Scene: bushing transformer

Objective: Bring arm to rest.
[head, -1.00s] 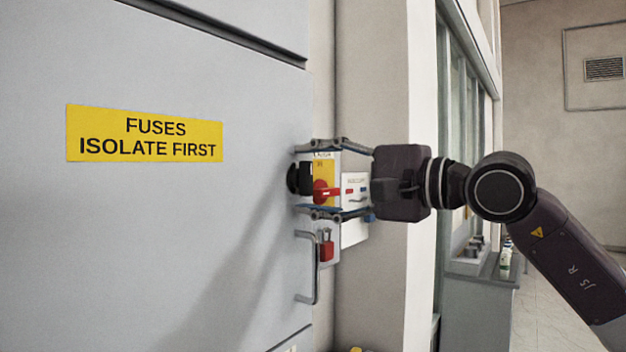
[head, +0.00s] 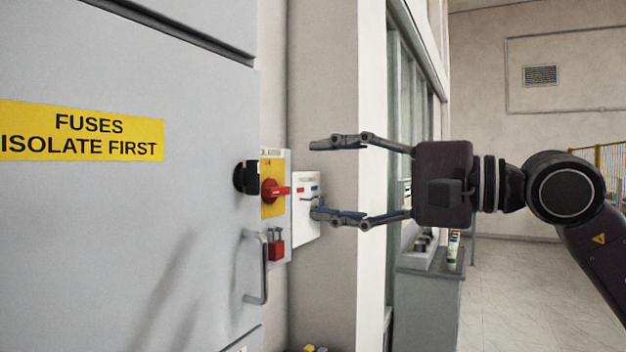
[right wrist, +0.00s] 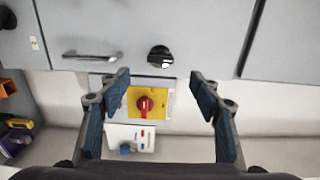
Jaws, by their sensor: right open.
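My right gripper (head: 325,178) is open and empty, apart from the grey cabinet (head: 120,230), its fingers pointing left toward it. In the right wrist view the right gripper (right wrist: 166,92) has its two blue-padded fingers spread, with a red rotary switch (right wrist: 145,104) on a yellow plate showing between them. In the head view the red switch (head: 274,191) has its handle pointing right. A black knob (head: 246,177) sits just left of it; it also shows in the right wrist view (right wrist: 160,56). My left gripper is in neither view.
A door handle (head: 262,268) and a red padlock (head: 277,250) are below the switch. A white card (head: 308,225) is beside it. A grey side cabinet (head: 430,300) stands by the window. Open floor (head: 520,290) lies to the right.

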